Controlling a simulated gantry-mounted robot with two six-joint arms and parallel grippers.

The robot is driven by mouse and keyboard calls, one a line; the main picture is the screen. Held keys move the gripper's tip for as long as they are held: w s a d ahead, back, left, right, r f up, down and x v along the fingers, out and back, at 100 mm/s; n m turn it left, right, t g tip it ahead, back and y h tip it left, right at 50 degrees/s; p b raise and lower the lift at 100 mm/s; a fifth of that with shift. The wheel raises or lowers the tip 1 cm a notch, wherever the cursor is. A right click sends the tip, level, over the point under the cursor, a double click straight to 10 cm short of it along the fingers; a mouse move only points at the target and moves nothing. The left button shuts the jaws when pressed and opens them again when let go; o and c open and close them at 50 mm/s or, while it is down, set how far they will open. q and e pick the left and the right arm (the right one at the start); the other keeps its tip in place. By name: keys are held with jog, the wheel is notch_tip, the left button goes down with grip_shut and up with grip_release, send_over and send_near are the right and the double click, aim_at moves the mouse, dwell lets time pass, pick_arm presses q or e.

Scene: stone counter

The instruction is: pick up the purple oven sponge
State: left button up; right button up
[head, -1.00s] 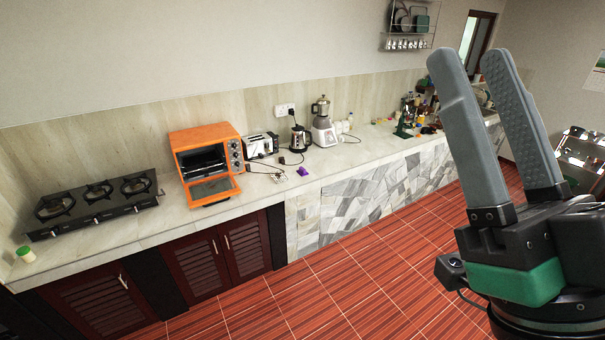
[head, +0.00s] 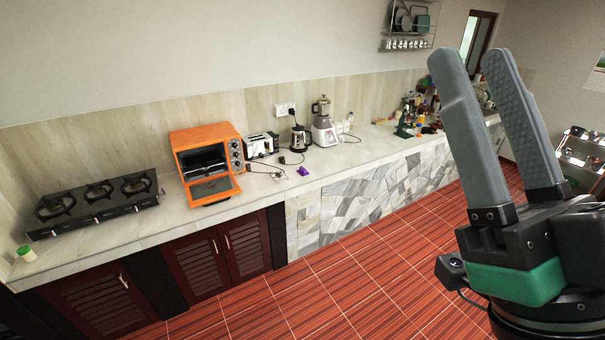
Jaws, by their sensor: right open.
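The purple oven sponge (head: 303,171) is a small purple piece on the stone counter, near its front edge. It lies to the right of the orange oven and in front of the kettle. My right gripper (head: 468,58) is large in the foreground at the right, fingers pointing up. It is open and empty, well apart from the sponge. My left gripper is out of view.
An orange toaster oven (head: 206,163) has its door open. A toaster (head: 261,145), kettle (head: 299,138) and blender (head: 324,124) stand behind the sponge. A black gas stove (head: 95,203) is at the left. Counter around the sponge's right side is clear.

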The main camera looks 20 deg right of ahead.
jog(key=o, duration=0.8)
